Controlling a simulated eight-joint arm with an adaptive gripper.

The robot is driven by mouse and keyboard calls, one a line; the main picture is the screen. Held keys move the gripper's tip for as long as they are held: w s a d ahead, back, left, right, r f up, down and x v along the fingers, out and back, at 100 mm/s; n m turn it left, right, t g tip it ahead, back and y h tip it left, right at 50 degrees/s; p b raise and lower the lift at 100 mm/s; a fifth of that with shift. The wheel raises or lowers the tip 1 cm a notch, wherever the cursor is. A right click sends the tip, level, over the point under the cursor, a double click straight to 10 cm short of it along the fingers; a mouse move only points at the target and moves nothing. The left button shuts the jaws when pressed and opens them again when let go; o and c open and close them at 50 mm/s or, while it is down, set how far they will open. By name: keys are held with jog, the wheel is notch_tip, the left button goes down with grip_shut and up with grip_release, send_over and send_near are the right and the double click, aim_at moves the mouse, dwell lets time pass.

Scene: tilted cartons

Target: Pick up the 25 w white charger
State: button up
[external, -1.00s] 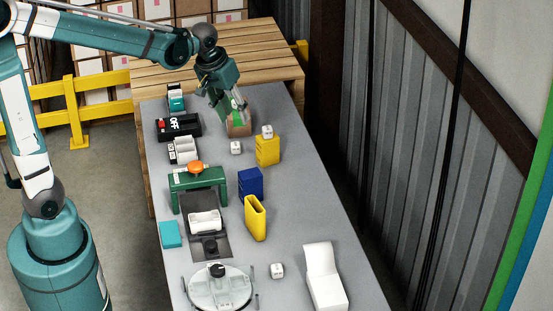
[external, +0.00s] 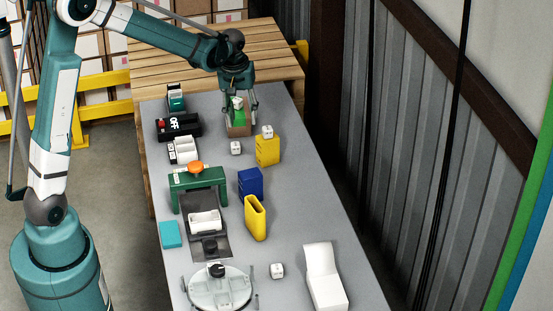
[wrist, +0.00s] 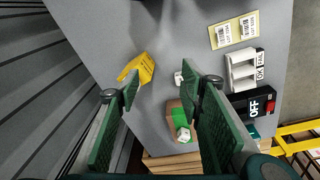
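Several small white cube chargers are in view; I cannot read a wattage on any. One charger (external: 238,103) sits on a brown carton with green tape (external: 238,129); it also shows in the wrist view (wrist: 183,134). A second charger (external: 236,148) lies on the table just in front of that carton, and a third (external: 267,131) is on top of a yellow carton (external: 268,151). Another (external: 277,270) lies at the near end. My gripper (external: 242,120) is open and empty, pointing down around the taped carton's top. Contact cannot be told.
A black OFF switch box (external: 180,126) and a white switch block (external: 183,150) stand left of the carton. Blue (external: 250,183) and open yellow (external: 256,218) cartons stand nearer.

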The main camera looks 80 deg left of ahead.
aim_at(235, 144)
jog(key=a+f+n, duration=0.1)
jog(key=a+f, duration=0.3)
jog(key=a+f+n+b, duration=0.1)
jog(key=a+f, duration=0.3)
jog(key=a+f+n+g, duration=0.1)
jog(key=a+f, duration=0.3)
jog(key=shift+s+f+h+b, duration=0.3)
jog(key=shift+f+h+b, duration=0.05)
jog(key=shift+f+h, duration=0.05)
jog(key=shift+f, duration=1.3)
jog(key=shift+d+f+b, duration=0.2)
jog(key=shift+f+b, duration=0.6)
jog(key=shift+f, duration=1.8)
jog(key=c, duration=1)
